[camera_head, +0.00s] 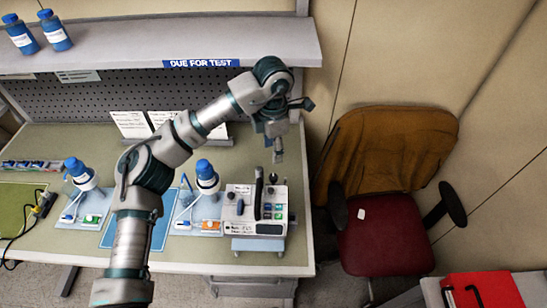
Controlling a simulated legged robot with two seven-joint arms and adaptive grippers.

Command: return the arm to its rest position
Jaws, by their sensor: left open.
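My left arm rises from the lower left and bends over the bench to the right. Its gripper (291,130) is open and empty, in the picture just above a white infusion pump (240,205) with a black handle and coloured buttons. The gripper appears apart from the pump, though its exact height is hard to tell. My right gripper is not in view.
The green bench (270,150) holds blue-capped bottles (207,173) on mats, papers and cables. A shelf (130,50) labelled "DUE FOR TEST" overhangs it. A brown and red chair (385,235) stands right of the bench. A red item (485,290) lies lower right.

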